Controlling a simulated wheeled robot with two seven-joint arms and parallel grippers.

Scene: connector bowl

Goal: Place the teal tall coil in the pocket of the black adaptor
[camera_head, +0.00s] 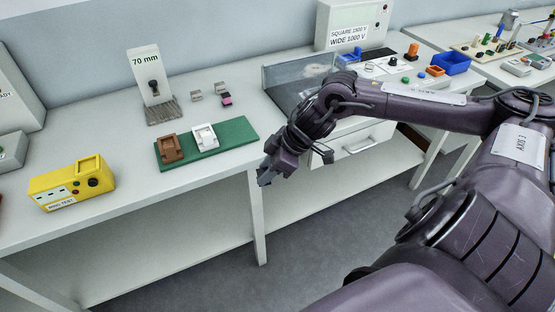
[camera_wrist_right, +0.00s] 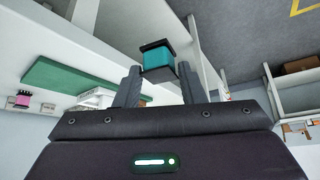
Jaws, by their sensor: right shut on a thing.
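My right gripper (camera_head: 265,178) is off the front edge of the bench, to the right of the green mat. In the right wrist view the right gripper (camera_wrist_right: 160,80) is shut on the teal tall coil (camera_wrist_right: 157,57), which has dark end flanges and sits between the fingertips. In the head view I cannot make out the coil clearly. A brown adaptor (camera_head: 169,149) and a white adaptor (camera_head: 204,137) sit on the green mat (camera_head: 233,132). I cannot make out a black adaptor for certain. My left gripper is out of view.
A yellow tester (camera_head: 70,184) stands at the left of the bench. A 70 mm gauge (camera_head: 146,75) stands behind the mat, with a pink coil (camera_head: 226,100) and small grey parts to its right. A clear screen (camera_head: 300,75) and a blue bin (camera_head: 451,63) are further right.

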